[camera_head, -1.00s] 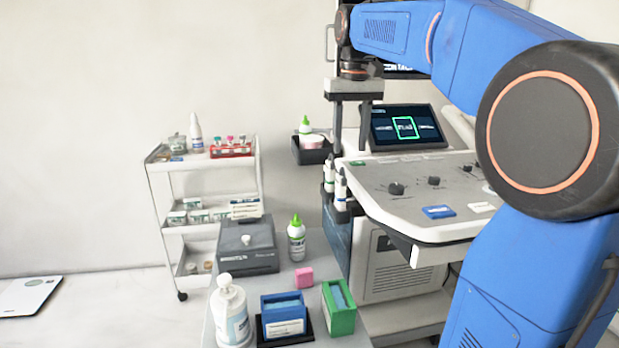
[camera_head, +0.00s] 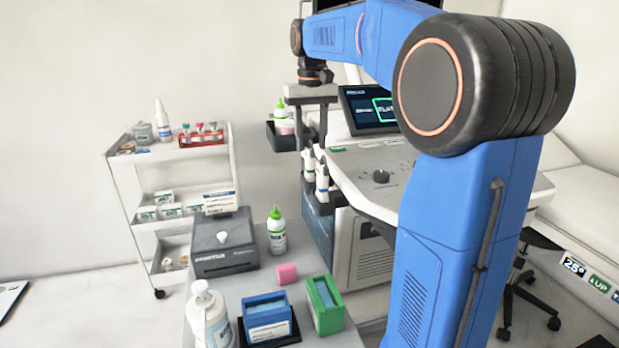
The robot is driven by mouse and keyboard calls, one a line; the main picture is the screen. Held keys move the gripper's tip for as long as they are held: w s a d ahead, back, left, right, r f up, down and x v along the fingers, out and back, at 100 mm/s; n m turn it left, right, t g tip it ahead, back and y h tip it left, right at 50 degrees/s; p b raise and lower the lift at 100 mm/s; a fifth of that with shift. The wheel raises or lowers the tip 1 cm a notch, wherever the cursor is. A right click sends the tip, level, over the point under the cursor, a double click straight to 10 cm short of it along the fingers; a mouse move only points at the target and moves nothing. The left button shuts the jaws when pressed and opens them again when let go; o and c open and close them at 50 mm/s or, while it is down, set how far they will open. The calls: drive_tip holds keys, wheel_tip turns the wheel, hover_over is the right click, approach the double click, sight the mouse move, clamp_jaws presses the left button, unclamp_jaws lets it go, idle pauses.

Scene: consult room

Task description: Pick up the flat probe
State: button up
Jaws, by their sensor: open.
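The ultrasound machine (camera_head: 360,160) stands at centre right, and its screen (camera_head: 370,112) shows a green frame around a word that looks like "FLAT". Two slim white pieces, which look like probes, stand upright in dark holders on its left side: one farther back (camera_head: 308,163) and one nearer (camera_head: 322,180). I cannot tell whether either is the flat probe. My gripper (camera_head: 312,136) hangs from my blue arm with its two fingers pointing down and apart, empty. In the picture it is above the white pieces and left of the screen; the depth gap is unclear.
A white trolley (camera_head: 170,182) with a red tray (camera_head: 202,138) stands left. A front table (camera_head: 262,268) holds a grey box (camera_head: 224,252), bottles, a pink block (camera_head: 287,272), a blue box (camera_head: 265,312) and a green box (camera_head: 325,305). A stool (camera_head: 530,280) and couch (camera_head: 590,215) are right.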

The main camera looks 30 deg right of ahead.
sight(310, 165)
drive_tip(key=shift+w+a+f, duration=0.1)
drive_tip(key=shift+f, duration=3.85)
drive_tip(key=c, duration=1)
